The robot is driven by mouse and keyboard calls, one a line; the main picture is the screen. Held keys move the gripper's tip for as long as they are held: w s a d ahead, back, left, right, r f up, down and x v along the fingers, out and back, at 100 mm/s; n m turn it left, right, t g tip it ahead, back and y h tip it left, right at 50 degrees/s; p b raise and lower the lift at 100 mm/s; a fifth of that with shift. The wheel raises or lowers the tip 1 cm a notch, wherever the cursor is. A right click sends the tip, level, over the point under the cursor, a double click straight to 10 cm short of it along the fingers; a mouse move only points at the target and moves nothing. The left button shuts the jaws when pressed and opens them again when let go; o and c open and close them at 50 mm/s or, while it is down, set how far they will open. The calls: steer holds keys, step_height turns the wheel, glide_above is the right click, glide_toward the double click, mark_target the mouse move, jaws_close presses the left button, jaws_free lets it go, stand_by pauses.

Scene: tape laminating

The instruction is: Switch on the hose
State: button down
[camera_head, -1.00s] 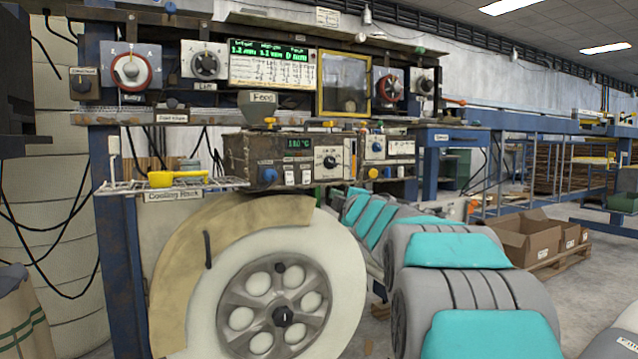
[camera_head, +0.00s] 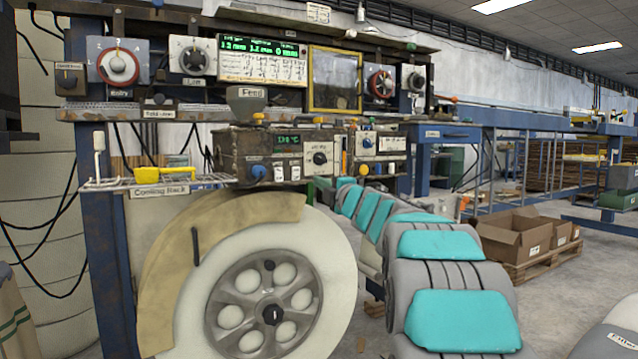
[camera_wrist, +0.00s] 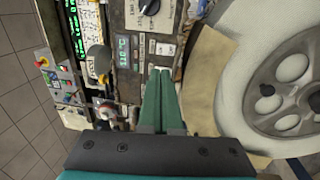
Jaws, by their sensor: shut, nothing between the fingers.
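I cannot pick out a hose, or a control marked for one. A brown control box (camera_head: 231,153) stands on the bench, with a green display (camera_head: 288,140), a black dial (camera_head: 320,157), small white switches (camera_head: 295,172) and a blue knob (camera_head: 259,172). In the wrist view the same box appears turned sideways, with its display (camera_wrist: 123,51) and dial (camera_wrist: 150,6). My gripper (camera_wrist: 160,72) is shut and empty, its green fingers side by side. The fingertips appear just below the white switches (camera_wrist: 165,48); contact cannot be told. I cannot make out my gripper for sure in the head view.
A large white roll with a grey spoked hub (camera_head: 265,310) stands below the bench, partly behind a tan cover (camera_head: 160,290). A wire rack (camera_head: 105,184) with a yellow tool (camera_head: 150,174) is left of the box. Cardboard boxes (camera_head: 510,235) lie farther right.

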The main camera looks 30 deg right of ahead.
mark_target(296, 169)
steer(key=w, duration=0.3)
steer(key=w+r+p, duration=0.1)
steer(key=w, duration=0.3)
steer(key=w+p, duration=0.1)
steer(key=w, duration=0.2)
steer(key=shift+w+a+r, duration=0.2)
steer(key=shift+w+r, duration=0.1)
steer(key=shift+r, duration=0.05)
steer(key=shift+w+f+p, duration=0.1)
steer(key=shift+w+p, duration=0.25)
steer(key=shift+w, duration=0.15)
steer(key=r+p, duration=0.1)
steer(key=p, duration=0.3)
steer(key=shift+w+r+g, duration=0.15)
steer(key=shift+r+g, duration=0.05)
steer(key=shift+g, duration=0.1)
steer(key=shift+a+f, duration=0.1)
steer(key=shift+f, duration=0.35)
steer(key=shift+s, duration=0.2)
steer(key=s+r+b, duration=0.2)
steer(key=s, duration=1.1)
steer(key=shift+s+d, duration=0.3)
